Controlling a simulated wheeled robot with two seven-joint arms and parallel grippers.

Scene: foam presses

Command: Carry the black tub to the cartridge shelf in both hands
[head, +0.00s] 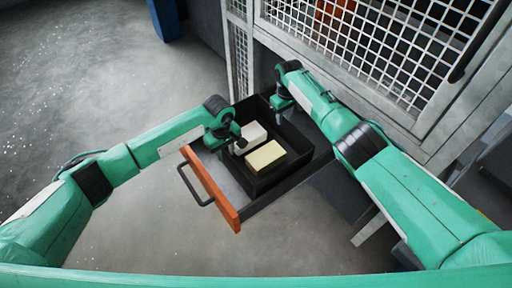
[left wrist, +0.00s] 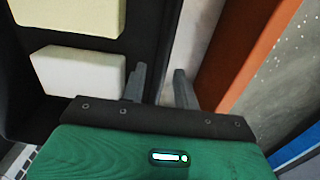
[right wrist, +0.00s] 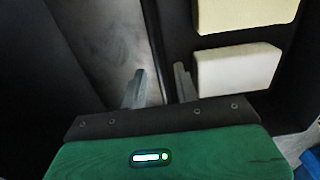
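The black tub (head: 262,183) sits in an open drawer and holds a white block (head: 252,137) and a pale yellow block (head: 265,157). My left gripper (head: 238,148) is at the tub's left side. In the left wrist view its fingers (left wrist: 160,88) are apart, one on each side of the tub's wall (left wrist: 145,35). My right gripper (head: 281,114) is at the tub's far side. In the right wrist view its fingers (right wrist: 160,88) are apart around the tub's wall (right wrist: 165,35). I cannot pick out the cartridge shelf.
The drawer has an orange front (head: 212,190) with a dark handle (head: 192,185) and juts from a grey cabinet. A white mesh door (head: 370,45) stands behind the tub. Open concrete floor (head: 100,80) lies to the left. A blue post (head: 165,18) stands at the back.

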